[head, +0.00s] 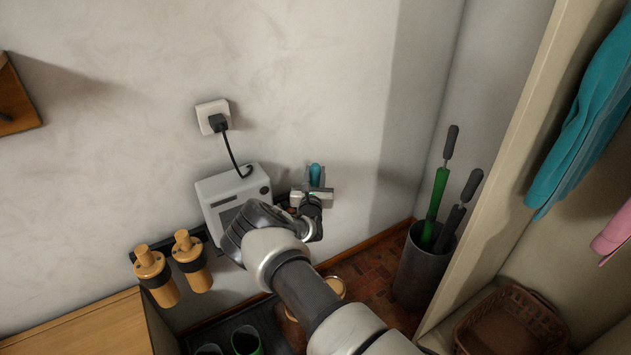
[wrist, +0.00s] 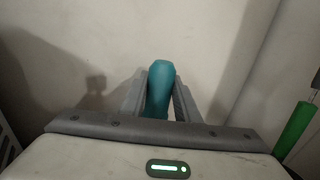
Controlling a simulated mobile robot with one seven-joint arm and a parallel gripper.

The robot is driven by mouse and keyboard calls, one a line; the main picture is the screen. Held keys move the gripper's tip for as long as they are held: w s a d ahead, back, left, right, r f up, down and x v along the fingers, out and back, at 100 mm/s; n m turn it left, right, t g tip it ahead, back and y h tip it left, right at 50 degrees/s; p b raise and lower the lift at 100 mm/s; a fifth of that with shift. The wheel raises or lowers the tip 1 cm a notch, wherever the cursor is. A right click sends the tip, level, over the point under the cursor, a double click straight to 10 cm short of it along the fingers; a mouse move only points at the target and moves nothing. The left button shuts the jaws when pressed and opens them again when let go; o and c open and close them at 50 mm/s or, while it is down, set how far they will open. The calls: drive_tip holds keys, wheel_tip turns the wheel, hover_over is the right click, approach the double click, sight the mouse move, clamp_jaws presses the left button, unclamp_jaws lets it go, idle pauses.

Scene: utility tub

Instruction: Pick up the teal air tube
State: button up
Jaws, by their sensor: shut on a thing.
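The teal air tube (wrist: 159,88) stands upright between the two fingers of my gripper (wrist: 158,98) in the wrist view. The fingers are shut on it, one on each side. In the head view the rounded top of the teal tube (head: 315,175) shows above my gripper (head: 314,190), close to the wall and just right of a white box. The lower part of the tube is hidden by my gripper in both views.
A white box (head: 228,192) is plugged into a wall outlet (head: 213,115). Two orange-and-black canisters (head: 155,276) hang at its lower left.

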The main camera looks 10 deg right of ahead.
wheel_tip(320, 180, up, 22)
drive_tip(key=p, duration=0.5)
drive_tip(key=shift+r, duration=0.15)
